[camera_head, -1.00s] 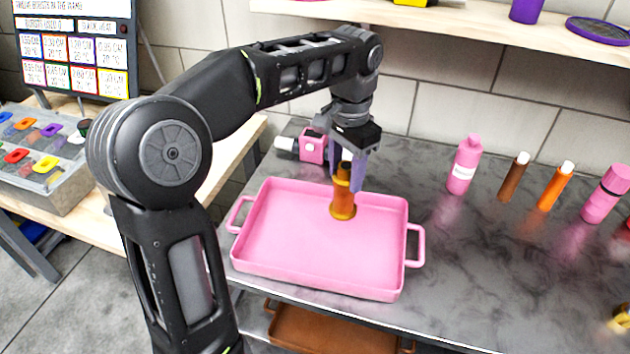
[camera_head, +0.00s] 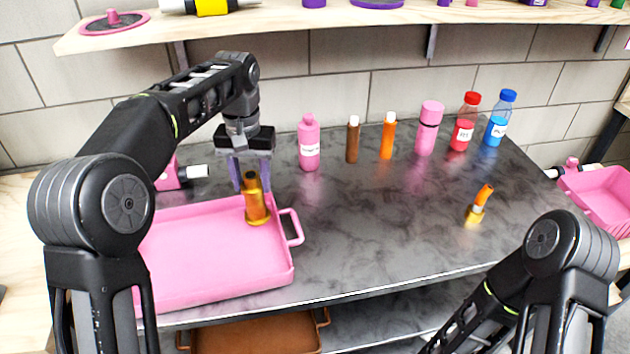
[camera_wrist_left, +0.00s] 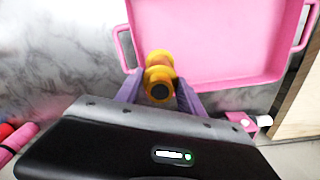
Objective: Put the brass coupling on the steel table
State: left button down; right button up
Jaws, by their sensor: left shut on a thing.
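The brass coupling (camera_head: 256,208) is a golden, flanged tube held upright. My left gripper (camera_head: 251,176) is shut on its upper part. In the head view the coupling overlaps the back right corner of the pink tray (camera_head: 215,255); I cannot tell its exact height above it. In the left wrist view the coupling (camera_wrist_left: 159,60) sits between the purple fingers (camera_wrist_left: 157,92), in front of the tray's rim beside a handle. The grey marbled steel table (camera_head: 370,230) lies under the tray and extends to the right. My right gripper is out of view.
A pink bottle (camera_head: 309,148), brown tube (camera_head: 353,141), orange tube (camera_head: 388,138) and several other bottles line the table's back. The table's middle is clear. A shelf (camera_head: 330,22) hangs above.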

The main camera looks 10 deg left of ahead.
aim_at(399, 230)
jog(key=i, duration=0.35)
jog(key=z, duration=1.9)
